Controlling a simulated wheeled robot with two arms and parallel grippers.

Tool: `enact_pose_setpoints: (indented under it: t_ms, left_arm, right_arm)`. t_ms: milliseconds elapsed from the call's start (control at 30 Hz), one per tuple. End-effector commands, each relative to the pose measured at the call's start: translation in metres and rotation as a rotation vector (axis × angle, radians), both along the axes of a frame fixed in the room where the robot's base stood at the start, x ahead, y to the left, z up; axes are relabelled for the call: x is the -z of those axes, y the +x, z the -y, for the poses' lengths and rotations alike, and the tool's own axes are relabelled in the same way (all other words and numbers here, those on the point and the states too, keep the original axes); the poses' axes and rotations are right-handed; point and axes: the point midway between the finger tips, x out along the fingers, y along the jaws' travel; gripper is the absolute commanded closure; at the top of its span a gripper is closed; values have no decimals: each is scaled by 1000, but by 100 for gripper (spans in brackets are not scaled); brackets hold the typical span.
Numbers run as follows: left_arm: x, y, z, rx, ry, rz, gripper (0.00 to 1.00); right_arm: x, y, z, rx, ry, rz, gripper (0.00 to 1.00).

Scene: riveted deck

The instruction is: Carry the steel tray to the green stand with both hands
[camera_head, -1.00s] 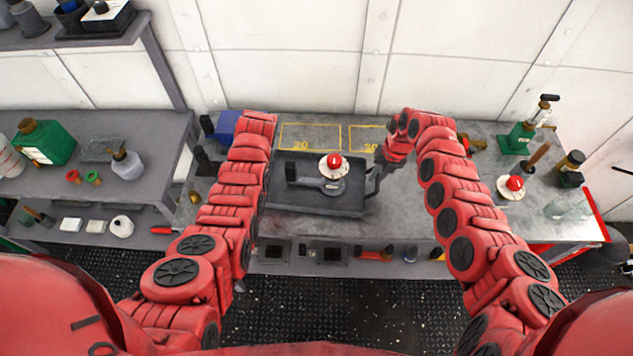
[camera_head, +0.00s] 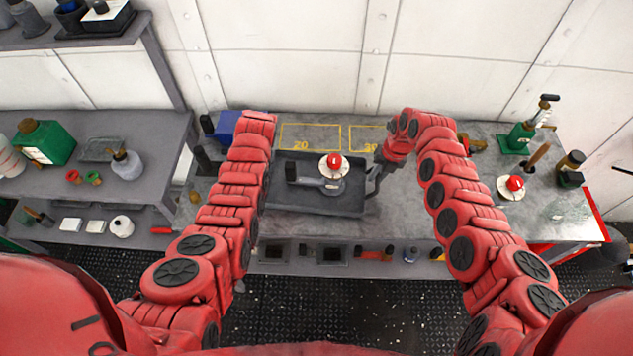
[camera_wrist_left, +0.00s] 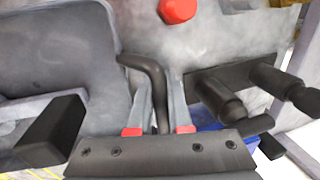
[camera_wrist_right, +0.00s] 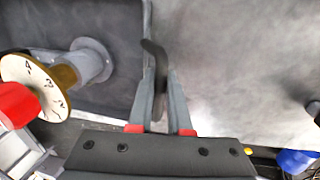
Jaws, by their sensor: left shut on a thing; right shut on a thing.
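The steel tray (camera_head: 310,208) lies low over or on the grey workbench, and I cannot tell if it touches. It holds a dark tool (camera_head: 306,178) and a white dial with a red knob (camera_head: 334,161). My right gripper (camera_head: 376,180) is shut on the tray's right handle, a dark bar between its fingers (camera_wrist_right: 160,85) in the right wrist view. My left gripper (camera_wrist_left: 161,92) is shut on the left handle (camera_wrist_left: 150,70) in the left wrist view; my left arm hides it in the head view. I cannot make out a clear green stand.
A green-based press (camera_head: 517,138), a dial with a red knob (camera_head: 514,187) and a dark jar (camera_head: 570,168) stand on the bench's right. A blue box (camera_head: 228,125) is behind my left arm. A green can (camera_head: 45,143) stands on the left bench. Yellow outlines (camera_head: 310,136) mark the back.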

Motion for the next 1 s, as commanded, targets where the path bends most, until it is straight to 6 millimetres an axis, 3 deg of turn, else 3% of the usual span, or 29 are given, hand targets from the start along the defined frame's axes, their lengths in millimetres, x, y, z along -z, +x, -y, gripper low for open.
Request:
enact_pose_setpoints:
  t_ms: [367,800,1000]
  left_arm:
    - [-5,0,0,0,0,0,100]
    - [-47,0,0,0,0,1,100]
    - [-52,0,0,0,0,1,100]
  right_arm:
    - [-5,0,0,0,0,0,100]
    - [-47,1,0,0,0,1,100]
    - [-52,0,0,0,0,1,100]
